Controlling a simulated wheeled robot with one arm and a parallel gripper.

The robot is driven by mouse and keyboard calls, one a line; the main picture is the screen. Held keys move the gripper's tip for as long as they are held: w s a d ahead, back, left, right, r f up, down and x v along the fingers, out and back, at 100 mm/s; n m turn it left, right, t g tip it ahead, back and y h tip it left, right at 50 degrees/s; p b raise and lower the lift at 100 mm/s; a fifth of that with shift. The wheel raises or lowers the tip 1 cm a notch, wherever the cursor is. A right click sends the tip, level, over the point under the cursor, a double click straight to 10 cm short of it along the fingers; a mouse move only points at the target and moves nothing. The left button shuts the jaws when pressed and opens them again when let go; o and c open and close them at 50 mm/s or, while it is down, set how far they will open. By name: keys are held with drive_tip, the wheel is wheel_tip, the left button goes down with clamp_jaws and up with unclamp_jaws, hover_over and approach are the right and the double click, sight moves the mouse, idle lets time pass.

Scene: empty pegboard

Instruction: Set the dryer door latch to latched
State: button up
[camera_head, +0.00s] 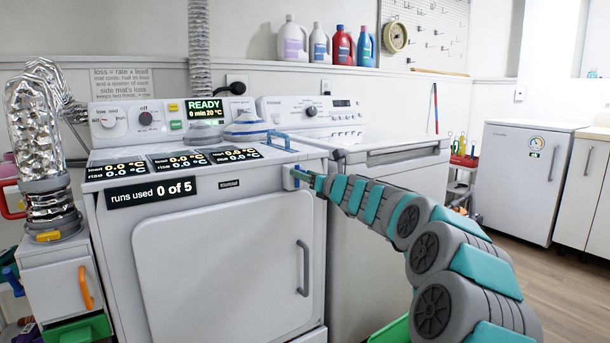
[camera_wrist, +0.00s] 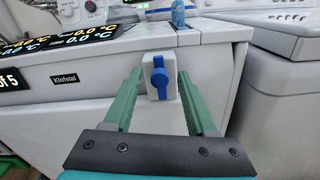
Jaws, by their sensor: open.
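The white dryer (camera_head: 130,215) has a large front door (camera_head: 215,260) with a grey handle (camera_head: 303,268), and the door looks closed. A white block with a blue latch knob (camera_wrist: 159,77) sits at the dryer's upper right front corner. In the wrist view the knob's blue bar stands upright. The latch block (camera_head: 290,177) also shows in the head view, partly hidden by my gripper (camera_head: 311,181). My gripper is open, with one green finger on each side of the block. I cannot tell whether either finger touches it.
A white washer (camera_head: 395,158) stands close to the dryer's right side. A blue handle (camera_head: 282,140) and display panels (camera_head: 181,160) sit on the dryer top. A foil duct (camera_head: 35,130) stands at left. Floor (camera_head: 550,270) is clear at right.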

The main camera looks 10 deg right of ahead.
clamp_jaws()
idle(0.5)
idle(1.0)
